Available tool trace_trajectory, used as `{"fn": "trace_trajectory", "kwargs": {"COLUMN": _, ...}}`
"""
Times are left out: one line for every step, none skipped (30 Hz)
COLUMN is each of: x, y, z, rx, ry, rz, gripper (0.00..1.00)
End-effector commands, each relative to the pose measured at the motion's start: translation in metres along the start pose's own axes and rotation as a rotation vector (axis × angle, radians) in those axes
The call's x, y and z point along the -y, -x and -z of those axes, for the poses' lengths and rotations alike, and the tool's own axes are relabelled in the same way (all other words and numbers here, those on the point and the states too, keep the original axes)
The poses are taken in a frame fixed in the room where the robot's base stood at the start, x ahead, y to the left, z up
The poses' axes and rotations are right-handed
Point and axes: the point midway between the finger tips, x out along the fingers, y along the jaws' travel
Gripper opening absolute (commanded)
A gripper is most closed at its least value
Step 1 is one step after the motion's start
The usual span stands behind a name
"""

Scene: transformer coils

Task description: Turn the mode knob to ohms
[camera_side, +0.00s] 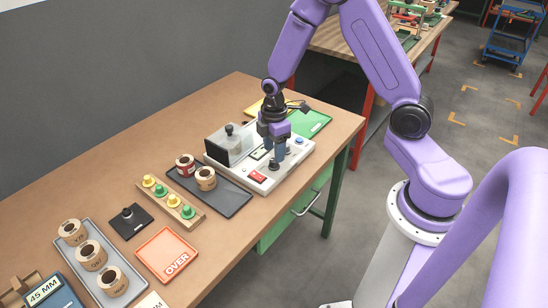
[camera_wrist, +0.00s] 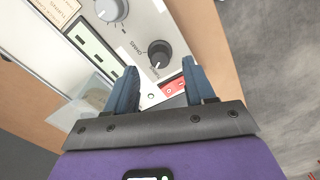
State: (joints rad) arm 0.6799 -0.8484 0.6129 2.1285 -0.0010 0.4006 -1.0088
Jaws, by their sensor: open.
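The tester (camera_side: 285,172) is a pale box on the bench, with a clear-lidded chamber at its left. In the wrist view its panel (camera_wrist: 137,24) carries a black knob (camera_wrist: 159,54) with lettering beside it that looks like "OHMS". A larger grey knob (camera_wrist: 110,9) with scale marks sits farther up. I cannot tell for sure where the black knob points. My gripper (camera_wrist: 162,82) is open and empty, with the black knob just ahead of the gap between its blue fingers, apparently not touching. In the side view my gripper (camera_side: 279,153) is low over the panel.
A red rocker switch (camera_wrist: 174,86) lies near the fingers. A dark tray (camera_side: 228,199) with two coils stands beside the tester. A wooden rack of pegs (camera_side: 171,201), a red-orange OVER tray (camera_side: 166,256) and a grey coil tray (camera_side: 84,277) are farther left.

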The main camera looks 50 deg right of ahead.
Motion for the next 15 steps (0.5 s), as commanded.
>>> {"fn": "trace_trajectory", "kwargs": {"x": 0.001, "y": -0.009, "z": -0.001, "rx": 0.003, "ry": 0.0, "rz": 0.004, "gripper": 0.54}}
{"fn": "trace_trajectory", "kwargs": {"x": 0.001, "y": -0.012, "z": -0.001, "rx": 0.002, "ry": 0.0, "rz": 0.003, "gripper": 0.54}}
{"fn": "trace_trajectory", "kwargs": {"x": 0.001, "y": -0.017, "z": -0.001, "rx": 0.002, "ry": 0.0, "rz": 0.003, "gripper": 0.54}}
{"fn": "trace_trajectory", "kwargs": {"x": 0.0, "y": -0.02, "z": 0.0, "rx": 0.002, "ry": 0.0, "rz": 0.002, "gripper": 0.54}}
{"fn": "trace_trajectory", "kwargs": {"x": 0.0, "y": -0.023, "z": 0.0, "rx": 0.001, "ry": -0.001, "rz": 0.002, "gripper": 0.54}}
{"fn": "trace_trajectory", "kwargs": {"x": 0.0, "y": -0.027, "z": 0.0, "rx": 0.001, "ry": -0.001, "rz": 0.001, "gripper": 0.54}}
{"fn": "trace_trajectory", "kwargs": {"x": 0.0, "y": -0.029, "z": 0.0, "rx": 0.001, "ry": -0.001, "rz": 0.001, "gripper": 0.54}}
{"fn": "trace_trajectory", "kwargs": {"x": 0.0, "y": -0.031, "z": 0.0, "rx": 0.001, "ry": -0.001, "rz": 0.001, "gripper": 0.54}}
{"fn": "trace_trajectory", "kwargs": {"x": 0.0, "y": -0.034, "z": 0.0, "rx": 0.0, "ry": -0.001, "rz": 0.0, "gripper": 0.54}}
{"fn": "trace_trajectory", "kwargs": {"x": 0.0, "y": -0.035, "z": 0.0, "rx": 0.0, "ry": -0.001, "rz": 0.0, "gripper": 0.54}}
{"fn": "trace_trajectory", "kwargs": {"x": 0.0, "y": -0.036, "z": 0.0, "rx": 0.0, "ry": -0.001, "rz": 0.0, "gripper": 0.54}}
{"fn": "trace_trajectory", "kwargs": {"x": 0.0, "y": -0.037, "z": 0.0, "rx": 0.0, "ry": -0.001, "rz": 0.0, "gripper": 0.54}}
{"fn": "trace_trajectory", "kwargs": {"x": 0.0, "y": -0.038, "z": 0.0, "rx": 0.0, "ry": -0.001, "rz": 0.0, "gripper": 0.54}}
{"fn": "trace_trajectory", "kwargs": {"x": 0.0, "y": -0.038, "z": 0.0, "rx": 0.0, "ry": -0.001, "rz": 0.0, "gripper": 0.54}}
{"fn": "trace_trajectory", "kwargs": {"x": 0.0, "y": -0.039, "z": 0.0, "rx": 0.0, "ry": -0.001, "rz": 0.0, "gripper": 0.54}}
